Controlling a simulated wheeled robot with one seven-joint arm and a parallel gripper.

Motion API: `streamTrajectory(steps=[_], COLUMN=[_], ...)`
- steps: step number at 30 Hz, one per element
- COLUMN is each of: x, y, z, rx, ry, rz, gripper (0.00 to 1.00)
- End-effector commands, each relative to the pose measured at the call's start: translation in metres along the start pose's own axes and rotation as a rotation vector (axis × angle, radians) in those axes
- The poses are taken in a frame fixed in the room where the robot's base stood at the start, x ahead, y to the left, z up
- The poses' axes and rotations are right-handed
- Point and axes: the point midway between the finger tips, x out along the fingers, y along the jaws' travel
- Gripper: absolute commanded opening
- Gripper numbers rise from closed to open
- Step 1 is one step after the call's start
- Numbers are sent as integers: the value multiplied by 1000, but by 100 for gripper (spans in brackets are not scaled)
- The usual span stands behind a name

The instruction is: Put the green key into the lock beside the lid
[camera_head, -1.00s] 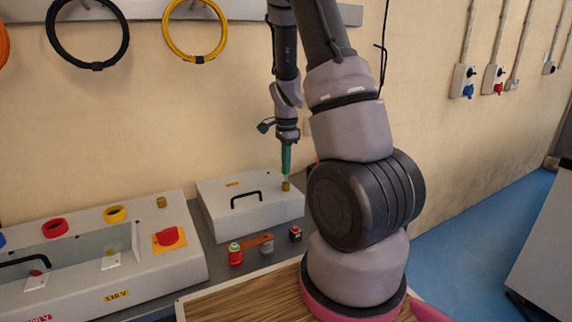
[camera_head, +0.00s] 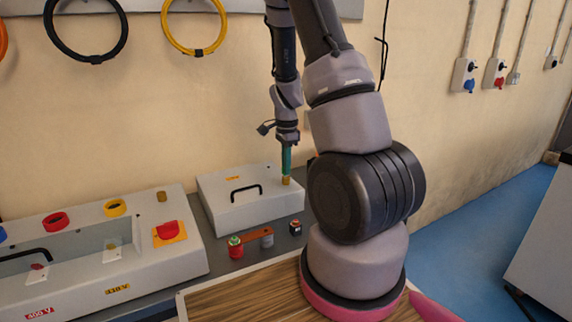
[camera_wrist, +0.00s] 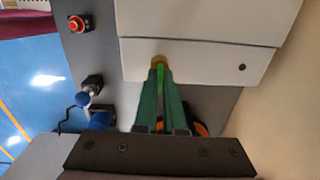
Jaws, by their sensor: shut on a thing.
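My gripper also shows in the head view (camera_head: 286,172), pointing straight down and shut on the key. The brass lock (camera_head: 286,181) stands on the right part of the white box, beside the lid (camera_head: 243,202) with its black handle. The fingertips are right above the lock, and it shows just past them in the wrist view (camera_wrist: 158,60). The key's tip is hidden, so I cannot tell how deep it sits.
A larger box (camera_head: 150,262) with a red switch (camera_head: 167,231) and another brass lock (camera_head: 161,196) stands at the left. Small parts, among them a red-and-green one (camera_head: 235,247) and a dark one (camera_head: 295,228), stand in front of the white box.

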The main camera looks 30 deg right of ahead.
Motion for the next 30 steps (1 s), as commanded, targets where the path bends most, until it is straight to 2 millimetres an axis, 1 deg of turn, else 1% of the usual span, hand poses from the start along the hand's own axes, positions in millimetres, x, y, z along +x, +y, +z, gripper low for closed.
streamTrajectory(steps=[3,5,6,7,15,19,23,30], x=[3,3,3,3,3,-5,-26,-75], y=[0,0,0,0,0,-1,-2,-1], z=[0,0,0,0,0,1,0,0], rx=[0,-1,-1,-1,-1,-1,-2,-2], ry=[1,1,0,0,0,-1,0,0], rz=[1,0,0,0,0,-3,-6,-5], gripper=[0,22,38,42,42,42,42,42])
